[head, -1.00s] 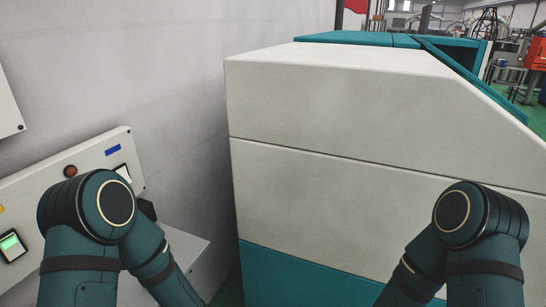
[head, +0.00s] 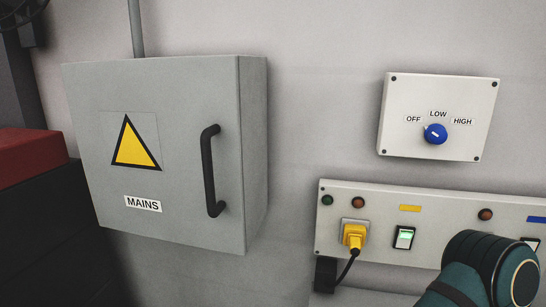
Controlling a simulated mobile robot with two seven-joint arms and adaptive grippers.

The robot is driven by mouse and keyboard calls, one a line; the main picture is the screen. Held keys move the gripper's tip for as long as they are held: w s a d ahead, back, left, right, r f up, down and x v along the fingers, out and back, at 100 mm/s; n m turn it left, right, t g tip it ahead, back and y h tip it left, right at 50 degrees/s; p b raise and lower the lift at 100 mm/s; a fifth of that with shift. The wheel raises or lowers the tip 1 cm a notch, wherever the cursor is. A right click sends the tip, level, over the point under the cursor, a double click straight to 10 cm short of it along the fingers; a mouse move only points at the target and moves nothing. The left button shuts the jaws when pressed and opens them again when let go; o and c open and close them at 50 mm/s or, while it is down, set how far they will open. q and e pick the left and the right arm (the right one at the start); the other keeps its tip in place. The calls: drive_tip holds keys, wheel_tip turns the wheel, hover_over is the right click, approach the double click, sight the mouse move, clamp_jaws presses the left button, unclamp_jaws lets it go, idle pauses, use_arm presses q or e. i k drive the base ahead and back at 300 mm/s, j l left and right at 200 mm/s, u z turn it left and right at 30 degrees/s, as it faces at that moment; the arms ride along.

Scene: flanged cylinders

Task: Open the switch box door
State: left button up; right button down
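The grey switch box (head: 255,150) hangs on the wall at the left of the head view. Its door (head: 180,190) is shut and carries a yellow warning triangle and a MAINS label. A black vertical bar handle (head: 208,170) sits near the door's right edge. One of my arm's teal links shows at the lower right, well apart from the box. Neither gripper is in view.
A white control box with a blue rotary knob (head: 435,134) hangs right of the switch box. Below it is a panel (head: 450,213) with lamps, a lit green switch (head: 404,238) and a yellow plug (head: 354,235). A dark cabinet with a red top (head: 30,155) stands at the left.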

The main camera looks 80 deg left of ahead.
sight(158, 139)
drive_tip(key=k+u, duration=0.1)
drive_tip(key=u, duration=1.15)
drive_tip(key=i+l+u, duration=0.1)
drive_tip(key=u, duration=2.05)
drive_tip(key=j, duration=0.35)
drive_tip(key=i+z, duration=0.05)
